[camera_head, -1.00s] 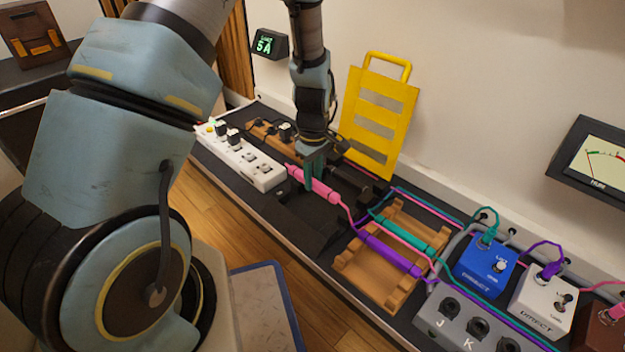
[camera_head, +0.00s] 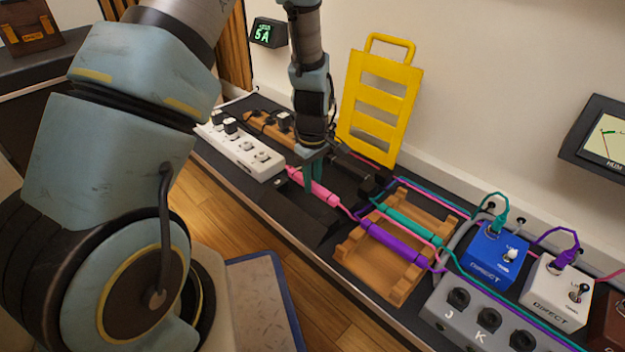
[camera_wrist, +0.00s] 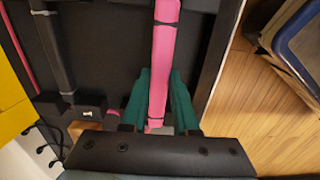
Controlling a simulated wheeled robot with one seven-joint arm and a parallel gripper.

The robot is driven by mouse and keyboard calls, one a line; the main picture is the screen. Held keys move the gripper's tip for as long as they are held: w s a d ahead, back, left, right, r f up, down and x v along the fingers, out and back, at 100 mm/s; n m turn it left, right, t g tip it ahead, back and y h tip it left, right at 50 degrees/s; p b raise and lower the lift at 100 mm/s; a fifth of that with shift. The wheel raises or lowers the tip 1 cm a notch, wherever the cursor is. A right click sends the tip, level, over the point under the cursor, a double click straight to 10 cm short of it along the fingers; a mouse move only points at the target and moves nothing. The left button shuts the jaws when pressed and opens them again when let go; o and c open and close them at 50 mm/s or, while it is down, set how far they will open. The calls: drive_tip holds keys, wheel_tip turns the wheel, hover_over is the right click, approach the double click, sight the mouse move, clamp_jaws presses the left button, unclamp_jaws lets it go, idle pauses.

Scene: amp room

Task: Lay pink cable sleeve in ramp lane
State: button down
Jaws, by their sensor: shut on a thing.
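The pink cable sleeve (camera_head: 327,196) is a fat pink tube on a thin pink cable. My gripper (camera_head: 315,182) is shut on it from above, with teal fingers on either side. In the wrist view the sleeve (camera_wrist: 165,45) runs lengthwise between the fingertips (camera_wrist: 157,88). A black ramp (camera_head: 290,215) lies under and beside the sleeve. Its lanes are hard to make out, and I cannot tell whether the sleeve touches it. Teal (camera_head: 408,222) and purple (camera_head: 388,242) sleeves lie across a wooden cradle (camera_head: 372,280) to the right.
A white power strip (camera_head: 240,150) lies left of the ramp. A yellow slotted panel (camera_head: 375,125) leans on the wall behind. Blue (camera_head: 490,258) and white (camera_head: 552,298) pedals and a grey socket box (camera_head: 470,325) stand to the right. Cables run between them.

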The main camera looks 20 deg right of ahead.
drive_tip(key=shift+f+b, duration=0.5)
drive_tip(key=shift+f, duration=1.3)
drive_tip(key=c, duration=0.6)
unclamp_jaws()
wheel_tip(320, 180, up, 11)
drive_tip(key=p, duration=0.5)
drive_tip(key=shift+p, duration=0.3)
